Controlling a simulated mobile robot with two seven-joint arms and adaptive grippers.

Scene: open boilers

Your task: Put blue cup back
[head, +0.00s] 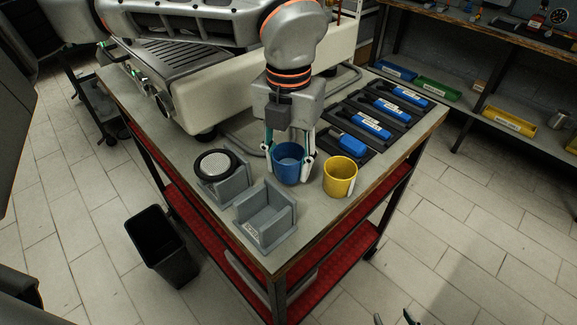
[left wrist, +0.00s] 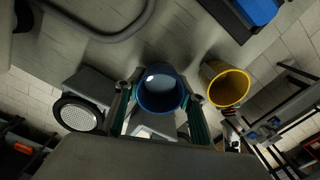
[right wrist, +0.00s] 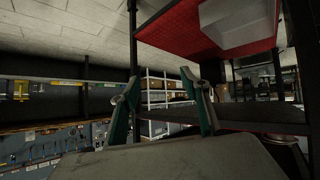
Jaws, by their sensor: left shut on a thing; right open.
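The blue cup (head: 288,166) is upright between the fingers of my left gripper (head: 290,160), close above or on the tabletop; I cannot tell which. My left gripper is shut on it. In the left wrist view the blue cup (left wrist: 161,92) shows its open, empty-looking mouth between the two fingers. The yellow cup (head: 340,176) stands just right of the blue cup on the table. It also shows in the left wrist view (left wrist: 228,88). My right gripper (right wrist: 162,98) is open and empty, away from the table. Only its fingertips (head: 393,318) show at the bottom edge of the head view.
An empty grey holder (head: 266,222) and another holding a round black-rimmed piece (head: 214,164) stand at the table's front left. Blue-handled tools (head: 372,123) lie in black trays to the right. A coffee machine (head: 215,75) is behind. A black bin (head: 162,245) stands on the floor.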

